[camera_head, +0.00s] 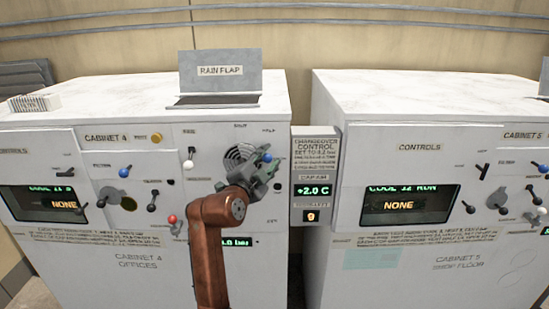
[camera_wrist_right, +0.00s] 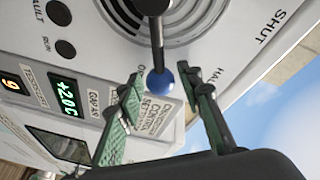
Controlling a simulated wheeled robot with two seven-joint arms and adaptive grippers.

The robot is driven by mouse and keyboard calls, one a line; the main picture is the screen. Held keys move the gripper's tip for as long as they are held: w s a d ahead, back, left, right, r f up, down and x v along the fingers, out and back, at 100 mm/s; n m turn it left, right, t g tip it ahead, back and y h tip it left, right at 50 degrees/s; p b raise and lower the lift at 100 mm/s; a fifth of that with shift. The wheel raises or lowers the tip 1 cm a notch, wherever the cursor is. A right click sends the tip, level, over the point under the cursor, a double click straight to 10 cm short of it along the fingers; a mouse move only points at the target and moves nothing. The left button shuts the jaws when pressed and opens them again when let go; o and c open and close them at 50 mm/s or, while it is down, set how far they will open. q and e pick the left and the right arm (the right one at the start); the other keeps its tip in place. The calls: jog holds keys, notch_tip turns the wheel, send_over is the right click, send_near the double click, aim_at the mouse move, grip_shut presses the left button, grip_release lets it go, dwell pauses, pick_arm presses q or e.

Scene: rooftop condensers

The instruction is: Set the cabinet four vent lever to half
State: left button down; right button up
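Cabinet four (camera_head: 130,262) is the left white cabinet in the head view. Its vent lever has a blue ball knob (camera_head: 267,157) beside a round vent grille (camera_head: 236,155). In the right wrist view the dark lever ends in the blue knob (camera_wrist_right: 160,83), pointing between a partly hidden label starting with O and the label HALF, away from SHUT. My right gripper (camera_head: 262,168) is at the lever. In the wrist view its green-padded fingers (camera_wrist_right: 166,84) are open, one on each side of the knob, with gaps visible. My left gripper is not in view.
A changeover control box (camera_head: 316,165) reading +2.0 C stands just right of the lever. Cabinet 5 (camera_head: 410,270) is further right. Other levers, including one with a blue knob (camera_head: 124,172), and a red knob (camera_head: 172,219) are left of my arm. A rain flap (camera_head: 219,71) stands on top.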

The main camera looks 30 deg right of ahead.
jog(key=shift+f, duration=0.1)
grip_shut()
jog(key=shift+d, duration=0.1)
dwell(0.4)
